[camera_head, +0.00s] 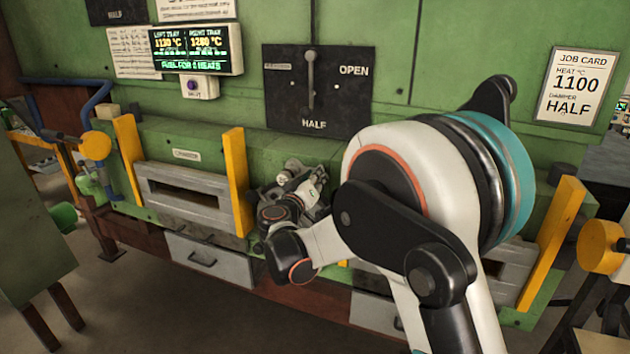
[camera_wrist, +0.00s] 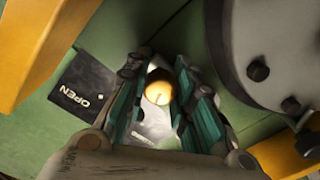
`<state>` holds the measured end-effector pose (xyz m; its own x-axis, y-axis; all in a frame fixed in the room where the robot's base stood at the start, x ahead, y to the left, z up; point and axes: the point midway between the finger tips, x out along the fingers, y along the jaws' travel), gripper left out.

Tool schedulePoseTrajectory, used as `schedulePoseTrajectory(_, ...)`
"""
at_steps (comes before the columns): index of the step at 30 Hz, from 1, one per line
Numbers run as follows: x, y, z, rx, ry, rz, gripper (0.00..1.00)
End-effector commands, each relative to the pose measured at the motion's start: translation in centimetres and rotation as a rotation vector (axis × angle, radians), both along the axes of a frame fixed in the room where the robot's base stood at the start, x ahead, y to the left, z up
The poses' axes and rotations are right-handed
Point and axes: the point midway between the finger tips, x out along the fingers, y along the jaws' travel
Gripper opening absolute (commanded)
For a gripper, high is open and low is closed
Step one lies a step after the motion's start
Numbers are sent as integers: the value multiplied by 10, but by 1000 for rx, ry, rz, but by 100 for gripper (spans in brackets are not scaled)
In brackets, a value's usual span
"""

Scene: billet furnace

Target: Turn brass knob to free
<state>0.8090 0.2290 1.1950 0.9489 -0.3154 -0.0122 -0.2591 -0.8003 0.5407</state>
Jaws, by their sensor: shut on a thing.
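The round brass knob (camera_wrist: 158,92) shows in the wrist view, with a dark mark on its face. In the head view my gripper (camera_head: 290,190) is at the green furnace front, right of the left yellow post. There the knob is hidden behind my gripper and arm. The lettering for the free position cannot be made out.
Yellow posts (camera_head: 236,180) and (camera_head: 553,240) stand out from the furnace front. A black damper plate (camera_head: 340,90) with a lever is on the wall above. A display (camera_head: 195,50) and a job card (camera_head: 575,85) reading 1100 and HALF hang nearby. Drawers (camera_head: 210,260) are below.

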Motion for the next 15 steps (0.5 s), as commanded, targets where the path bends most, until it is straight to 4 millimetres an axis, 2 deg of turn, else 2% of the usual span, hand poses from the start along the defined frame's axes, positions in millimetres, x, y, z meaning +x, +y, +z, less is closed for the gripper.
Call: schedulePoseTrajectory(15, 0, 1, -1, -461, 168, 2, 0)
